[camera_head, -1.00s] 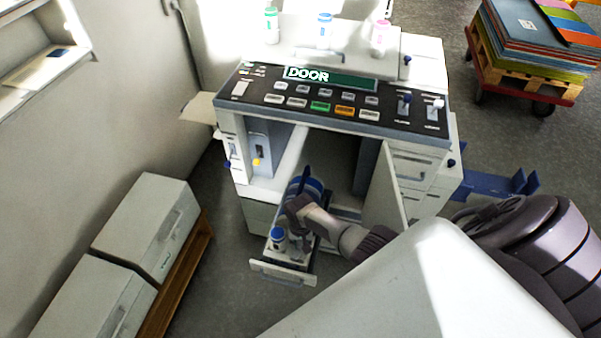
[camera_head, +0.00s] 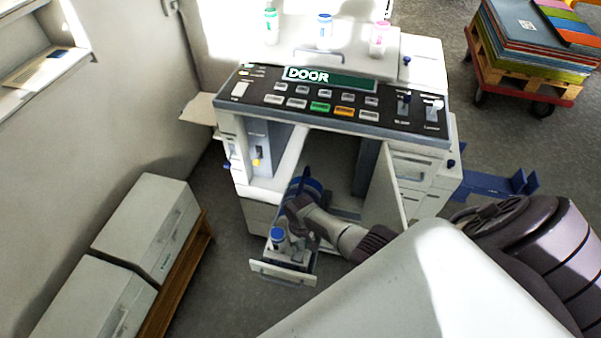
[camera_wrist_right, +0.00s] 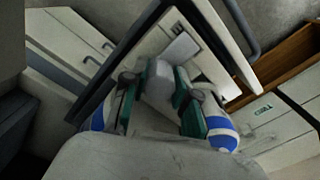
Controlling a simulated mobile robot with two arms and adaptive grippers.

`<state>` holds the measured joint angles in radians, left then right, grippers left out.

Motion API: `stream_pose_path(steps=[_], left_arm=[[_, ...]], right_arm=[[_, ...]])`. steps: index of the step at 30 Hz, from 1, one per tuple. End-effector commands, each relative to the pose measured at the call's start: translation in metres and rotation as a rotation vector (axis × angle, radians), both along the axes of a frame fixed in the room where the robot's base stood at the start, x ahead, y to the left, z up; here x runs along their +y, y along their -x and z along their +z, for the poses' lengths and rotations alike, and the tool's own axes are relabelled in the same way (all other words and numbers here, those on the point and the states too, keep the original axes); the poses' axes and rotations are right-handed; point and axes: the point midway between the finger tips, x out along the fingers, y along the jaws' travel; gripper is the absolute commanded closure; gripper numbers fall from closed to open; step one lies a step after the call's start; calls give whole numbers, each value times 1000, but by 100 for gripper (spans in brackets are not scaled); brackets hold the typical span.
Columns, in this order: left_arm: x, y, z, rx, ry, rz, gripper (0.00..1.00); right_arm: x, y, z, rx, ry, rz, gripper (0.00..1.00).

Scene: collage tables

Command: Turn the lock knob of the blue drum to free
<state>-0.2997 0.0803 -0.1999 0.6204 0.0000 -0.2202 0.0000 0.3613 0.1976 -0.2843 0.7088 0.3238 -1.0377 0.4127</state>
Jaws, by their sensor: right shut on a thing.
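The blue drum (camera_head: 316,186) lies in the pulled-out drawer at the machine's open front, mostly hidden by my right gripper (camera_head: 298,200) in the head view. Its blue and white ends (camera_wrist_right: 222,132) show on both sides of the fingers in the wrist view. In the wrist view my right gripper (camera_wrist_right: 158,104) has its green-padded fingers shut on a pale grey block-like part (camera_wrist_right: 160,78), apparently the lock knob. The knob's turn position cannot be read. My left gripper is not in view.
The drawer front (camera_head: 283,273) sticks out, with a blue-capped bottle (camera_head: 278,239) in the drawer. An open door panel (camera_head: 384,190) stands to the right of the arm. The panel display (camera_head: 331,79) reads DOOR. Pale boxes (camera_head: 150,225) stand at left; grey floor lies between.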

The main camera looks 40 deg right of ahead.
Motion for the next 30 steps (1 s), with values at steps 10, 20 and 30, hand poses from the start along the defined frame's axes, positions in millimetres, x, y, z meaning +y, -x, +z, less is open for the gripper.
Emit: stream_pose_path(steps=[10,20,30], left_arm=[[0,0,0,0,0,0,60],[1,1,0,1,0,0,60],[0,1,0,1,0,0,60]], right_arm=[[0,0,0,-1,0,0,46],[0,-1,8,-2,0,1,46],[-1,-1,58,-4,1,1,46]])
